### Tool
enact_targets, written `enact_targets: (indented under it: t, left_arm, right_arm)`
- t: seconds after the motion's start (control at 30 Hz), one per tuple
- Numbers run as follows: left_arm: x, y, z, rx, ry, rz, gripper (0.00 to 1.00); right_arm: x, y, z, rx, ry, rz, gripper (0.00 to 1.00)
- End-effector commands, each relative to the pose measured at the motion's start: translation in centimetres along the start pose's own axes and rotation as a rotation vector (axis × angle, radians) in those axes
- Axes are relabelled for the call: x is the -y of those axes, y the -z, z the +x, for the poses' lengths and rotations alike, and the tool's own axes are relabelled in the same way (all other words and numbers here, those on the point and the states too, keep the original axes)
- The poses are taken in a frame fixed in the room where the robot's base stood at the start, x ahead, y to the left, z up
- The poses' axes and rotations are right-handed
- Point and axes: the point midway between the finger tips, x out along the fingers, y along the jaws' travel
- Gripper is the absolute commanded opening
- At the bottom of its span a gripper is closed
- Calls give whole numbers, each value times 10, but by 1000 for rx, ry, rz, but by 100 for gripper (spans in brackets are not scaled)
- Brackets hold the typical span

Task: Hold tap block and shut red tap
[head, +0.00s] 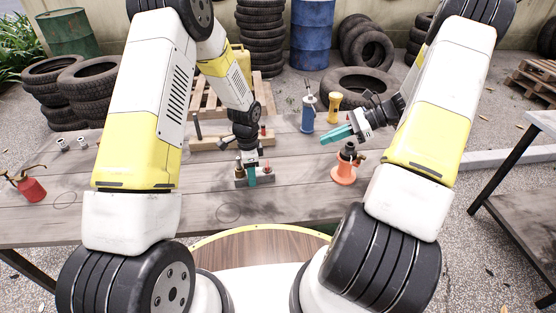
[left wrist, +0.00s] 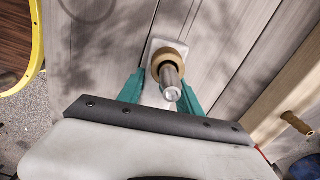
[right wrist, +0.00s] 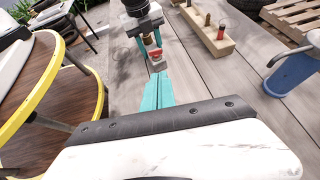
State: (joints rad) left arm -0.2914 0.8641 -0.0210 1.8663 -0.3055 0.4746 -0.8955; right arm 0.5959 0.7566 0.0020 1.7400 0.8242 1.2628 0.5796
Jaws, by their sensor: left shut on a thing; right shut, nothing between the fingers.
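The tap block (head: 240,183) is a small grey block on the table in front of me. My left gripper (head: 251,176) points down and is shut on it. In the left wrist view a brass collar (left wrist: 170,55) and a metal stub (left wrist: 172,84) stand up between the teal fingers (left wrist: 160,93). The red tap (head: 267,169) sits at the block's right; the right wrist view shows its red part (right wrist: 155,54) too. My right gripper (head: 337,134) is shut and empty, above the table to the right of the block and apart from it.
An orange stand (head: 344,172) with a dark top is below my right gripper. A blue bottle-like thing (head: 307,118) and a yellow one (head: 334,108) stand behind. A wooden rack with pegs (right wrist: 222,42) lies behind the block. A red oil can (head: 32,189) is far left.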

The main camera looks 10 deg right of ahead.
Motion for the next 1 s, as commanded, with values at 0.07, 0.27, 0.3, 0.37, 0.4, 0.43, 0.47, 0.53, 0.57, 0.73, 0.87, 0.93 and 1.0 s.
enact_targets:
  t: [0.07, 0.27, 0.3, 0.37, 0.4, 0.43, 0.47, 0.53, 0.57, 0.73, 0.87, 0.93, 1.0]
  left_arm:
    - [0, 0, 0, 0, 0, 0, 0]
    - [0, 0, 0, 0, 0, 0, 0]
    - [0, 0, 0, 0, 0, 0, 0]
    - [0, 0, 0, 0, 0, 0, 0]
    - [0, 0, 0, 0, 1, 0, 0]
    - [0, 0, 0, 0, 1, 0, 0]
    - [0, 0, 0, 0, 1, 0, 0]
    - [0, 0, 0, 0, 0, 0, 0]
    - [0, 0, 0, 0, 1, 0, 0]
    - [0, 0, 0, 0, 0, 0, 0]
    - [0, 0, 0, -1, 1, 0, 0]
    - [0, 0, 0, -1, 1, 0, 0]
    - [0, 0, 0, -1, 1, 0, 0]
  right_arm:
    - [-1, -1, 16, 2, -6, 1, 0]
    - [-1, -1, 60, 1, -7, -1, 0]
    - [-2, -1, 69, 2, -7, 0, 0]
    - [-2, -1, 83, 2, -8, -2, 0]
    - [-1, -1, 92, 2, -7, -2, 0]
    - [-2, -1, 98, 2, -7, -1, 0]
    - [-2, -1, 105, 1, -8, -1, 0]
    - [-2, -1, 120, 2, -8, -2, 0]
    - [-2, 0, 126, 1, -8, -2, 0]
    - [-2, 0, 158, 0, -6, -3, 0]
    - [-1, 0, 174, 0, -5, -3, 0]
    - [-1, -1, 179, 1, -5, -4, 0]
    - [-1, -1, 182, 1, -5, -4, 0]
